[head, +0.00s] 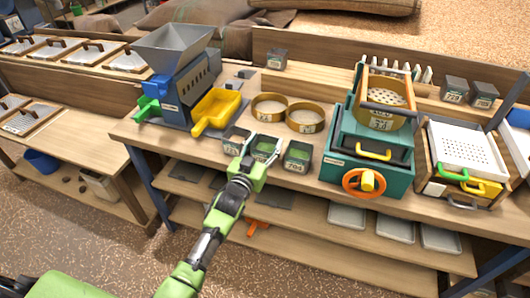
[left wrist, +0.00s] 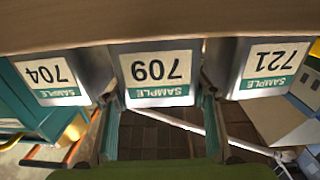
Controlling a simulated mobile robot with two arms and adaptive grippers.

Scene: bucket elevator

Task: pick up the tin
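Three small dark sample tins stand in a row at the front of the bench. The middle tin (head: 265,146) is directly in front of my left gripper (head: 259,160). In the left wrist view the picture is upside down, and the middle tin (left wrist: 156,75) reads 709. Tin 704 (head: 297,155) is on its right in the head view, and tin 721 (head: 236,139) on its left. My left gripper (left wrist: 159,108) is open, one finger towards each side of tin 709. Whether the fingers touch it I cannot tell. My right gripper is not in view.
A grey hopper machine (head: 174,50) and yellow scoop (head: 217,108) stand to the left. Two round sieves (head: 306,118) sit behind the tins. A teal machine with an orange handwheel (head: 364,182) stands to the right. Neighbouring tins are close on both sides.

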